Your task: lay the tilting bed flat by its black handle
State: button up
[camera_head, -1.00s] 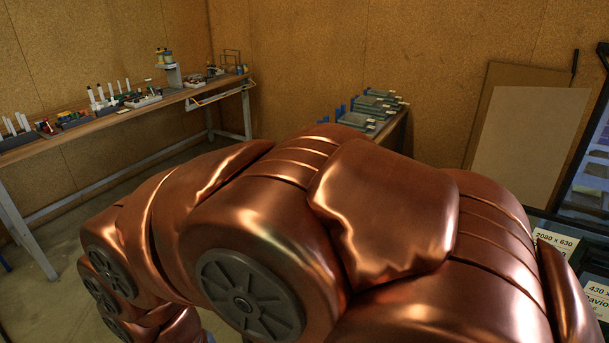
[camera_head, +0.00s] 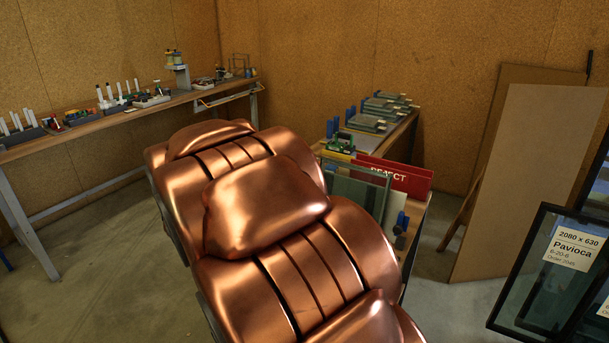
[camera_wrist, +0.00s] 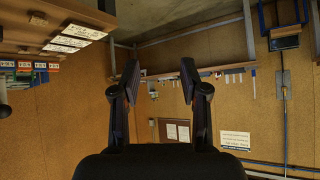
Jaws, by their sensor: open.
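A large tan board (camera_head: 535,185) stands tilted at the right of the head view, with a wooden leg behind it. A thin black bar (camera_head: 589,63) sticks up at its upper right corner. I cannot tell for sure whether these are the tilting bed and its black handle. My gripper (camera_wrist: 159,75) shows in the wrist view with its two black fingers apart and nothing between them. It is hidden in the head view, where my copper arm fills the lower middle.
A long workbench (camera_head: 120,113) with tools runs along the left wall. A small table (camera_head: 414,215) behind my arm carries clamps, a glass pane and a red reject sign (camera_head: 395,176). Black-framed glass (camera_head: 545,270) stands at the lower right. Bare floor shows at the left.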

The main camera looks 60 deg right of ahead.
jog(key=shift+s+d+r+m+g+h+b, duration=0.7)
jog(key=shift+d+h, duration=1.45)
jog(key=shift+d, duration=4.05)
jog(key=shift+s+d+r+m+g+h+b, duration=0.2)
jog(key=shift+s+d+m+g+h+b, duration=1.15)
jog(key=shift+d, duration=4.9)
jog(key=shift+s+d+r+m+g+h+b, duration=0.3)
jog(key=shift+s+d+m+h, duration=1.05)
jog(key=shift+d+h, duration=3.25)
jog(key=d+y, duration=0.3)
jog(key=shift+d+r+t, duration=0.1)
jog(key=shift+r+t, duration=0.05)
jog(key=shift+t, duration=0.1)
grip_shut()
